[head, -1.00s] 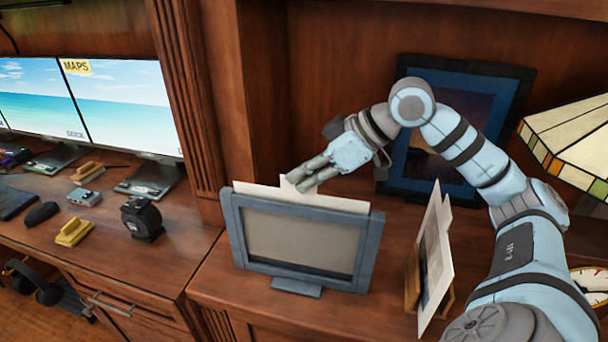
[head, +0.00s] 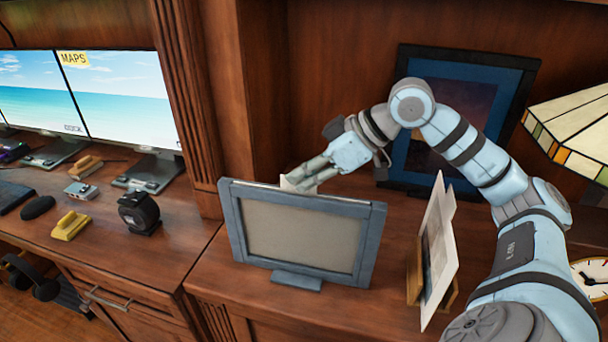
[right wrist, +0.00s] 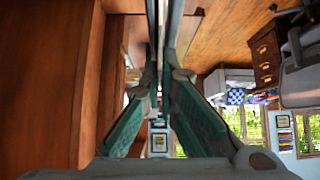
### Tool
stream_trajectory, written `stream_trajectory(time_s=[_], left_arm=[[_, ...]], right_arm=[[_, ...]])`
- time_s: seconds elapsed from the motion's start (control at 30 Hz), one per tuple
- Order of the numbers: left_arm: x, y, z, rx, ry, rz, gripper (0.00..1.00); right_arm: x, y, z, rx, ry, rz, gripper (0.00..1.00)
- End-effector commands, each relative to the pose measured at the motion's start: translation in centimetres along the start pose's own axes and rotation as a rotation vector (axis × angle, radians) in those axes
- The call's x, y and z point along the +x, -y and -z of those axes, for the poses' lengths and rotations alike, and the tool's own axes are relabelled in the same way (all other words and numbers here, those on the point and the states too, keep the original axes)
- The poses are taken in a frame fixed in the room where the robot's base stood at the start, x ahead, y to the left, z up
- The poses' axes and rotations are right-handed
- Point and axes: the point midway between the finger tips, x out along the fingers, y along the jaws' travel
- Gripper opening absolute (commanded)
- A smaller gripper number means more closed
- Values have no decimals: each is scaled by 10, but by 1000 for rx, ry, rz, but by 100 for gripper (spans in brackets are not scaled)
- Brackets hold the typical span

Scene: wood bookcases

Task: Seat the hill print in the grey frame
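The grey frame (head: 375,235) stands upright on the wooden surface, its window showing a plain beige panel. A pale card, taken as the hill print (head: 289,184), is lowered into the frame's top edge; its tab and a thin pale line along the top show. Its picture is hidden, so I cannot tell how deep it sits. My right gripper (head: 305,177) is just above the frame's top edge, shut on the tab. In the right wrist view its fingers (right wrist: 160,75) close about a thin upright edge. My left gripper is not in view.
Another print (head: 437,250) leans in a small wooden stand (head: 413,275) right of the frame. A dark blue framed picture (head: 470,85) stands behind my arm. A lamp (head: 575,125) and clock (head: 592,273) are at the right. A bookcase post (head: 190,110) stands left.

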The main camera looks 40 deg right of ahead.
Motion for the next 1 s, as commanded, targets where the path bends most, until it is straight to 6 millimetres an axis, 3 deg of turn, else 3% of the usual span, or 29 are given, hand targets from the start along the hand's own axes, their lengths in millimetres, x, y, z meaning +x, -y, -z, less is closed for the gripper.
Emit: stream_trajectory(time_s=[0.13, 0.3, 0.67, 0.83, 1.0], left_arm=[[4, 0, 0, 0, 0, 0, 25], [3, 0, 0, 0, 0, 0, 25], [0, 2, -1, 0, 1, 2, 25], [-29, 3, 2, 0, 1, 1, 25], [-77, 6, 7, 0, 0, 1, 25]], right_arm=[[3, 0, -4, 0, 0, 0, 0], [3, 0, -3, 0, 1, 1, 27], [0, 0, 0, 0, 0, 0, 28], [-22, 0, 22, 0, 0, 0, 28], [-59, 1, 59, 0, -1, 1, 28]])
